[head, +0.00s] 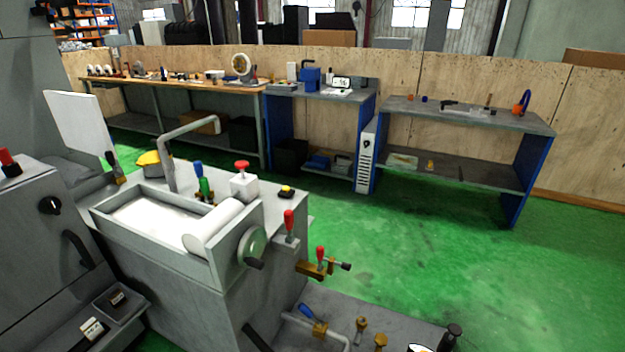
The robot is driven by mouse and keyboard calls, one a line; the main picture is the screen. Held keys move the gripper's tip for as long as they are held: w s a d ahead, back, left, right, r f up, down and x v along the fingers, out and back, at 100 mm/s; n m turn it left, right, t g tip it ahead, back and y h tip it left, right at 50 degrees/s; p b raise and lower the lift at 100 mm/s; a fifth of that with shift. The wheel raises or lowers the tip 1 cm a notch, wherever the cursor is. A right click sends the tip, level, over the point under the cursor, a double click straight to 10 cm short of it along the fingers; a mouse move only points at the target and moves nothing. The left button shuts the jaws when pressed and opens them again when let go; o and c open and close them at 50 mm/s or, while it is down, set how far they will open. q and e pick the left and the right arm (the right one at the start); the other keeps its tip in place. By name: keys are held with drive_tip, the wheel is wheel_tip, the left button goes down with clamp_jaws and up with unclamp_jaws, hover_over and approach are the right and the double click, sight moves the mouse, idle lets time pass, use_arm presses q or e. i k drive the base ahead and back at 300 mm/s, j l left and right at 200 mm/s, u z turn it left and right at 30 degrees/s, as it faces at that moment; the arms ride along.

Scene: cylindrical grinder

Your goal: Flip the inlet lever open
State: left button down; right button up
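A brass valve (311,268) sticks out from the right side of the grey grinder. A small red-topped lever (320,254) stands upright on it, and a dark-ended fitting (343,266) points right. A second red-handled lever (289,222) stands upright on a light block at the grinder's corner, just above the valve. No label shows, so I cannot tell for sure which one is the inlet lever. Neither of my grippers is in view.
The grinder's tray (150,239) holds a white roller (215,228), with a handwheel (251,246) at its right end. A low grey surface (399,328) below holds brass fittings and a blue-handled part (306,311). Green floor (430,245) is clear toward the workbenches behind.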

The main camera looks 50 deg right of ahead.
sight(303, 307)
drive_tip(key=i+z, duration=0.15)
drive_tip(key=z, duration=0.35)
drive_tip(key=i+z, duration=0.2)
drive_tip(key=z, duration=0.3)
drive_tip(key=i+z, duration=0.2)
drive_tip(key=z, duration=0.3)
drive_tip(key=i+j+z, duration=0.1)
drive_tip(key=z, duration=0.4)
drive_tip(key=i+z, duration=0.3)
drive_tip(key=j+z, duration=0.15)
drive_tip(key=z, duration=0.15)
drive_tip(key=i+j, duration=0.05)
